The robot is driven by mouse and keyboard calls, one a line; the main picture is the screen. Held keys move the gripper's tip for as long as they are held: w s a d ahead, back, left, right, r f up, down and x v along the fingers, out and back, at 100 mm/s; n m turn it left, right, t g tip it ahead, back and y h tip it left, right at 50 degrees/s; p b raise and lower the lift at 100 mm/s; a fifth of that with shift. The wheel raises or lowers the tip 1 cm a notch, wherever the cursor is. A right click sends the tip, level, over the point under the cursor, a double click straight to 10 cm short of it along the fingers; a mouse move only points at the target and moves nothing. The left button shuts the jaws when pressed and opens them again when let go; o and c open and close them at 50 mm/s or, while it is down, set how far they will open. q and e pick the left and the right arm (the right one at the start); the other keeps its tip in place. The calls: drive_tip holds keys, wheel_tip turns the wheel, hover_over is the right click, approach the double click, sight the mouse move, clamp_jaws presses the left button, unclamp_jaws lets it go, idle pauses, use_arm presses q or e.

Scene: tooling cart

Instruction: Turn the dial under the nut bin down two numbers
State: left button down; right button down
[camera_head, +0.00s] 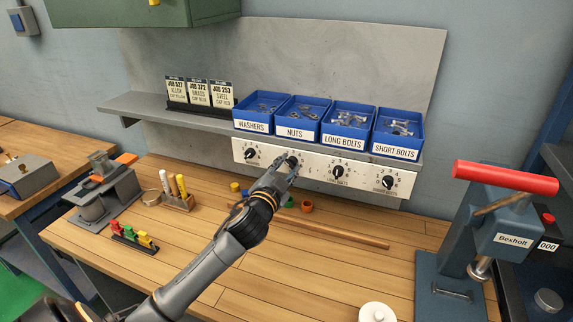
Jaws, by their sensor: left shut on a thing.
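The blue nut bin (295,119), labelled NUTS, stands on the shelf between the washers bin (254,111) and the long bolts bin (348,124). A white panel with a row of black dials runs below the bins. The dial under the nut bin (292,159) is mostly hidden behind my left gripper (288,168), which is shut on it. I cannot read the number it points to. The washers dial (250,154), long bolts dial (337,171) and short bolts dial (387,182) are uncovered. My right gripper is not in view.
A wooden rod (335,235) and small coloured parts lie on the bench below the panel. A press with a red handle (505,177) stands at right. Job cards (198,92) stand left of the bins. A grey fixture (104,190) is at left.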

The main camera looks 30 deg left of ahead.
use_arm(q)
drive_tip(key=shift+r+m+p, duration=0.15)
drive_tip(key=shift+m+p, duration=0.15)
drive_tip(key=shift+m, duration=0.5)
drive_tip(key=c, duration=1)
unclamp_jaws()
drive_tip(key=v, duration=1.2)
